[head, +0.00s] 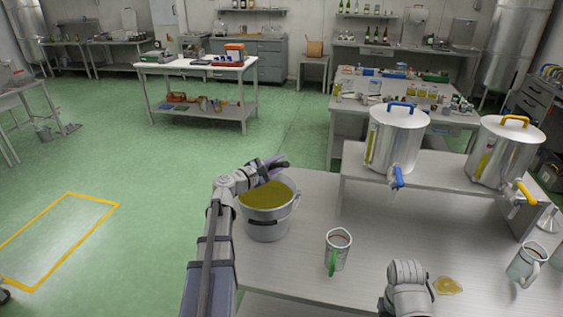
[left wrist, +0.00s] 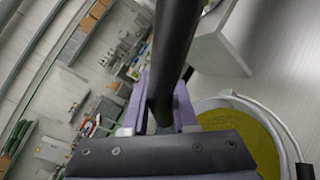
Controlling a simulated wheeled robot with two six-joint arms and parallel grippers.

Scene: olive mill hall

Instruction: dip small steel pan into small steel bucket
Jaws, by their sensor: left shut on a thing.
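The small steel bucket (head: 266,222) stands on the steel table, holding yellow-green oil. Part of its rim and oil shows at the lower right of the left wrist view (left wrist: 262,130). My left gripper (head: 272,165) is above the bucket's far rim. Its purple fingers (left wrist: 158,112) are shut on a dark rod-like handle, which I take to be the handle of the small steel pan (left wrist: 178,40). The pan's bowl is not visible in either view. A rounded link of my right arm shows at the bottom of the head view; its gripper is not visible.
A steel jug with a green handle (head: 338,250) stands right of the bucket, and another jug (head: 526,262) at far right. Two steel tanks with taps, one blue (head: 397,140) and one yellow (head: 503,152), stand on a raised shelf. An oil puddle (head: 447,286) lies on the table.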

